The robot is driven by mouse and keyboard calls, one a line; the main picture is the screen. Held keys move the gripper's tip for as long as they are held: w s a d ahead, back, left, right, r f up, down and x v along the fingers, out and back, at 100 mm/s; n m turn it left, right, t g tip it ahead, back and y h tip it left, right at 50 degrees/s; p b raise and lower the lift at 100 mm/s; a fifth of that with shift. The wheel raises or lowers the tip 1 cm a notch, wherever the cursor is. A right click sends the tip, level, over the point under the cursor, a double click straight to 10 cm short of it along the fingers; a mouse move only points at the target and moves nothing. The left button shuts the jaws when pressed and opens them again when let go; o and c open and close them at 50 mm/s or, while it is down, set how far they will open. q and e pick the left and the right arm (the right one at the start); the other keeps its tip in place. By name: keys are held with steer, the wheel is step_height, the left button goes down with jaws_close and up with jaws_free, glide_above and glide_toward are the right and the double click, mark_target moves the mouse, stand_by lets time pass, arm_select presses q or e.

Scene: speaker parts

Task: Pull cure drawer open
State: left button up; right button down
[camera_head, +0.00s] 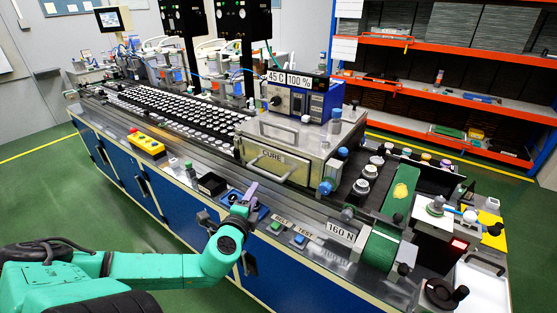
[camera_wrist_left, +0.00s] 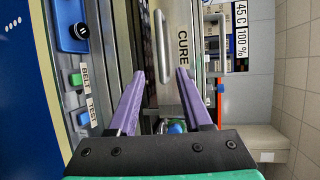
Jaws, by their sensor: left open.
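The cure drawer (camera_head: 277,160) is the grey metal front marked CURE on a box on the bench. Its front looks flush with the box. Its bar handle (camera_head: 272,168) shows below the label; in the left wrist view the handle (camera_wrist_left: 160,46) runs up and down in the picture, beside the CURE lettering. My left gripper (camera_head: 247,192), with purple fingers, is in front of and below the handle. In the left wrist view its fingers (camera_wrist_left: 160,76) are apart and empty, with the handle beyond the tips, roughly in line with the gap. My right gripper is not in view.
A blue controller (camera_head: 298,101) reading 45 C and 100 % stands on the box. Belt and test buttons (camera_head: 287,233) and a 160 N display (camera_head: 341,233) line the bench front. A blue-capped fitting (camera_head: 328,186) stands right of the drawer. A yellow button box (camera_head: 147,144) lies left.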

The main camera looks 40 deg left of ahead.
arm_select(q)
steer(key=b, duration=0.4)
glide_toward(264, 174)
steer(key=w+a+f, duration=0.1)
steer(key=w, duration=0.1)
steer(key=x, duration=0.3)
steer(key=shift+w+a+r, duration=0.1)
steer(key=shift+w+r, duration=0.15)
steer(key=x, duration=0.5)
steer(key=shift+s, duration=0.1)
steer(key=shift+w+f, duration=0.15)
steer(key=shift+w, duration=0.1)
steer(key=shift+s, duration=0.1)
steer(key=shift+c, duration=1)
jaws_close()
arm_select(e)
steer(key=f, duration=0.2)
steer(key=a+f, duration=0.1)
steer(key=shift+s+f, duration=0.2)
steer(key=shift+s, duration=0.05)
